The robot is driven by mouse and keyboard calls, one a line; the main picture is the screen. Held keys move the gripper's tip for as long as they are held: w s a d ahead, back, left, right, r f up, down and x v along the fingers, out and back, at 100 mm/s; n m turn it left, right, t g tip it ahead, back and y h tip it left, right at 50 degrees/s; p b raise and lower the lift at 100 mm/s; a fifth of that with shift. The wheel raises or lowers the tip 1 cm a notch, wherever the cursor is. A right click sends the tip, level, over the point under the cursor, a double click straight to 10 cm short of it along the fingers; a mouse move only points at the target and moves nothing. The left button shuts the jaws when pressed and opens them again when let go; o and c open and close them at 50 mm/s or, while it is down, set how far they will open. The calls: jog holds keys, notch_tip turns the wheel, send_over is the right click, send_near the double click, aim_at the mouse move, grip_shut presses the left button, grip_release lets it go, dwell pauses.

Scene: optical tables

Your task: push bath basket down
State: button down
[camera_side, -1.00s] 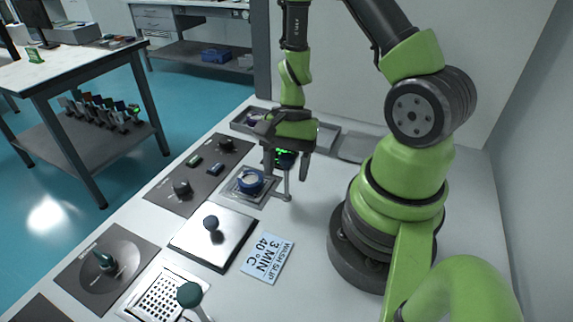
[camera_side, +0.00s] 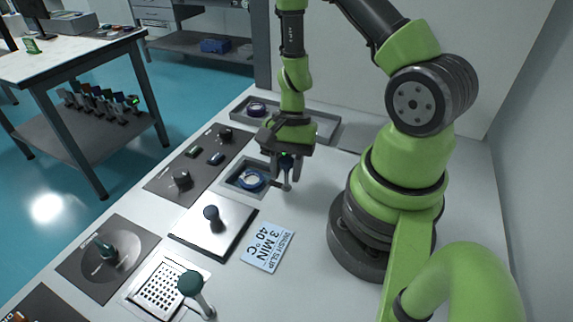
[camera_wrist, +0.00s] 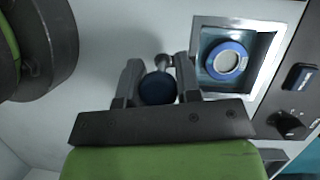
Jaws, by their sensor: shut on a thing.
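The bath is a square metal-rimmed recess (camera_side: 228,178) on the bench; it also shows in the wrist view (camera_wrist: 203,26). The basket, a blue ring with a pale centre (camera_side: 251,180), sits in the bath and also shows in the wrist view (camera_wrist: 226,61). A dark blue knob (camera_wrist: 158,89) on a metal rod stands beside the bath; in the side view the knob (camera_side: 286,163) is partly hidden by the fingers. My gripper (camera_side: 287,178) points down and is shut on the knob, with one finger on each side in the wrist view (camera_wrist: 159,80).
A dark knob on a metal plate (camera_side: 211,214), a perforated tray (camera_side: 160,290) and a green-knobbed lever (camera_side: 192,284) stand nearer the camera. A control panel (camera_side: 183,165) lies left of the bath. A grey tray (camera_side: 325,125) lies behind. The "WASH SLIP" card (camera_side: 267,247) lies flat.

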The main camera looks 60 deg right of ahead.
jog(key=c, duration=0.8)
grip_release()
jog(key=v, duration=1)
jog(key=shift+c, duration=0.3)
